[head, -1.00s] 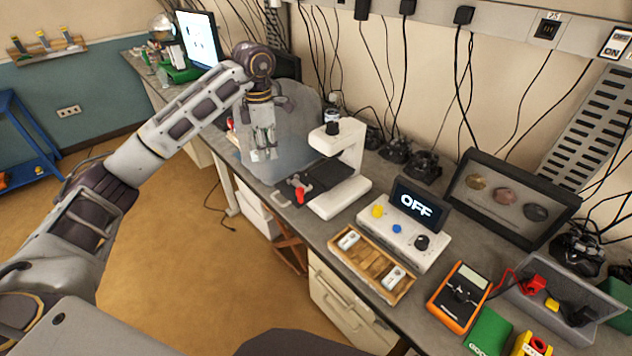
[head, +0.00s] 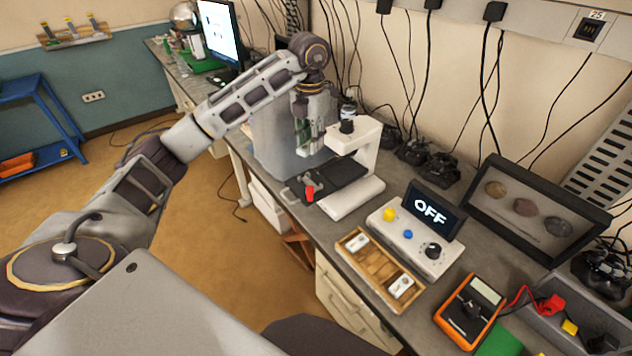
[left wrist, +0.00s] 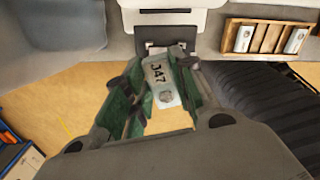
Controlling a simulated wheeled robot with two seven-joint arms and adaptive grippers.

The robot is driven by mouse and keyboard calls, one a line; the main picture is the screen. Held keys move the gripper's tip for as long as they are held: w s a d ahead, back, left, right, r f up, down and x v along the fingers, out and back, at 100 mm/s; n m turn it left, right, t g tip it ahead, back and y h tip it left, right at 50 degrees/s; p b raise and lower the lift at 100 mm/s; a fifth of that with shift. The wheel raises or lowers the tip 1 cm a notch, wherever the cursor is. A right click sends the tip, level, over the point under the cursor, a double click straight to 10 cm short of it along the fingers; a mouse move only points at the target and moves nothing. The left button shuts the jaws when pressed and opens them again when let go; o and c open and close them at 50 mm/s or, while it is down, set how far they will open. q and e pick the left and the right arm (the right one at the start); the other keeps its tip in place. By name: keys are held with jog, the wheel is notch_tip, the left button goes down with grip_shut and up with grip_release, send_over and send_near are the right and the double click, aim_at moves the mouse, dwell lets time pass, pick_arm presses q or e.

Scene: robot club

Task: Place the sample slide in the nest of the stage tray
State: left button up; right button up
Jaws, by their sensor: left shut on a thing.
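My left gripper (head: 304,150) is shut on the sample slide (left wrist: 162,84), a pale plate marked "J47" with a grey round spot. In the left wrist view the slide lies between the green fingers (left wrist: 152,101). It is hard to make out in the head view. The black stage tray (head: 342,183) sits on the white microscope (head: 352,200). My gripper is above and behind the tray's left part, apparently apart from it. In the left wrist view the dark stage (left wrist: 165,34) lies just beyond the slide, whose far end overlaps it in the picture. The nest is not clear. My right gripper is out of view.
A wooden slide box (head: 376,268) with two white slides lies right of the microscope, by a control box (head: 408,243) reading OFF. A translucent bin (head: 270,143) stands behind my gripper. An orange meter (head: 470,310) is farther right.

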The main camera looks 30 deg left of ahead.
pick_arm(q)
jog(key=shift+s+n, duration=0.1)
jog(key=shift+n, duration=1.1)
jog(key=n, duration=0.5)
jog(key=shift+s+a, duration=0.1)
jog(key=shift+s, duration=0.25)
jog(key=n, duration=0.4)
jog(key=shift+s+a, duration=0.15)
jog(key=shift+n, duration=1.7)
jog(key=shift+f, duration=0.1)
jog(key=shift+f, duration=3.05)
